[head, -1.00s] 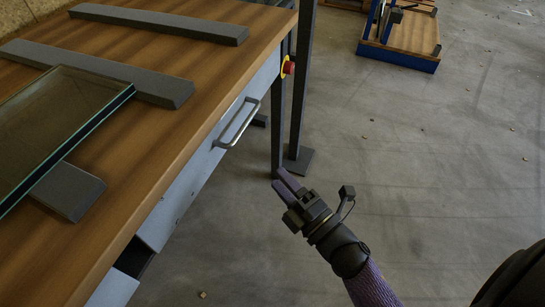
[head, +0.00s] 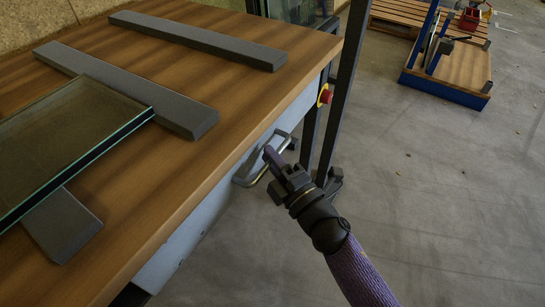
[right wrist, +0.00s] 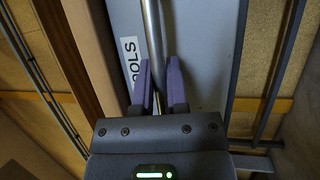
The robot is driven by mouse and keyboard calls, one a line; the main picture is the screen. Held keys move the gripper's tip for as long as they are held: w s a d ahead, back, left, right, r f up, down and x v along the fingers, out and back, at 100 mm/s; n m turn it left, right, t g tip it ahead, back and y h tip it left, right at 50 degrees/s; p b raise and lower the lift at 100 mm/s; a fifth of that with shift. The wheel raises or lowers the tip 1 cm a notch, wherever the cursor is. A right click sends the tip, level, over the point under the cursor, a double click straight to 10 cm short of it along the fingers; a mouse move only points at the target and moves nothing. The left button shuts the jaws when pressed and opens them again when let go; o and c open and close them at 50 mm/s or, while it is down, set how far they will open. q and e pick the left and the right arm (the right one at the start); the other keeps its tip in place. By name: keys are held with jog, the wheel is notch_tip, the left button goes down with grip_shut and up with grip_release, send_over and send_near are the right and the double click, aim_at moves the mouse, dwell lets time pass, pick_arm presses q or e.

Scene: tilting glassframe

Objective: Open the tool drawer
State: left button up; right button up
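The tool drawer's grey-blue front (head: 200,221) sits under the wooden tabletop's edge and looks shut. It also shows in the right wrist view (right wrist: 210,60), with a partly hidden "TOOLS" label (right wrist: 129,62). Its metal bar handle (head: 248,183) stands out from the front. My right gripper (head: 270,155) is at the handle, its purple fingers pointing toward the drawer. In the right wrist view the fingers (right wrist: 160,68) are apart, and the handle bar (right wrist: 152,30) runs in the gap between them, nearer the left finger. I cannot tell whether they touch it. My left gripper is out of view.
On the wooden table (head: 200,155) lie a glass pane (head: 65,135) and grey bars (head: 200,40). A red emergency button (head: 326,96) and dark upright posts (head: 345,85) stand just beyond the handle. The floor on the right is clear up to a blue-edged wooden platform (head: 445,90).

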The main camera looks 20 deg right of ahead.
grip_shut()
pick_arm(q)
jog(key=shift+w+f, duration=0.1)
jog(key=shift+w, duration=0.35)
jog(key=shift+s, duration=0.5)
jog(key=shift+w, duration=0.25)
